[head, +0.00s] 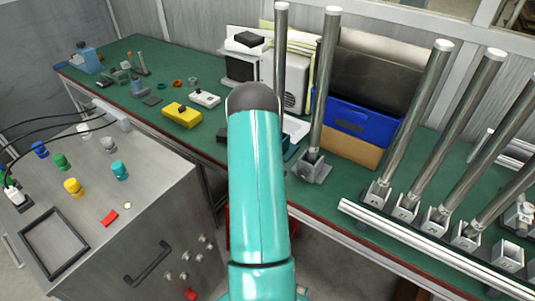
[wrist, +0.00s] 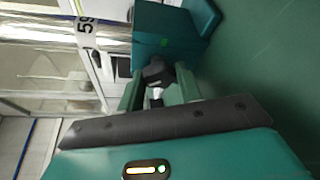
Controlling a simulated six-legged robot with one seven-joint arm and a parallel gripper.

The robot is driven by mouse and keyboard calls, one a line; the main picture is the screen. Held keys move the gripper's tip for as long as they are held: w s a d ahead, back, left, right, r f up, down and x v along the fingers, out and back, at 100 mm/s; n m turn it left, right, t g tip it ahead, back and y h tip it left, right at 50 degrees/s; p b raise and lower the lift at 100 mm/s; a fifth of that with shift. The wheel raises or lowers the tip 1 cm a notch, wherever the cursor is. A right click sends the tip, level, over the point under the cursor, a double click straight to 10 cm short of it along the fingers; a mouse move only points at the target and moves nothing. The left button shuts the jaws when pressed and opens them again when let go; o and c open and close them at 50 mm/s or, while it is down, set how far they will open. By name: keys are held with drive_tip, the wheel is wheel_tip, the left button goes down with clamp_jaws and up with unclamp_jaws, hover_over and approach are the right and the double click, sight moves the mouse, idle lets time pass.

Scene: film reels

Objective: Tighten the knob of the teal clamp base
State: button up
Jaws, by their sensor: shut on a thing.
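The teal clamp base (wrist: 168,32) shows at the top of the wrist view, with a metal pole (wrist: 50,30) running left from it and a "59" label on the pole. Its dark knob (wrist: 156,70) sticks out toward my gripper (wrist: 158,86). The two green fingers stand on either side of the knob and are shut on it. In the head view my teal arm covers the gripper and the knob. A dark teal edge of the base (head: 291,153) shows just right of the arm, under an upright pole (head: 280,60).
Another pole stands in a grey clamp base (head: 316,168) close to the right. A blue bin (head: 350,121) is behind it. Several more poles in grey bases line a white rail (head: 400,235) at right. A yellow box (head: 181,115) lies left on the green bench.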

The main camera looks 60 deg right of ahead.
idle(0.5)
drive_tip(key=o, duration=1)
drive_tip(key=v, duration=1.4)
drive_tip(key=shift+w, duration=0.1)
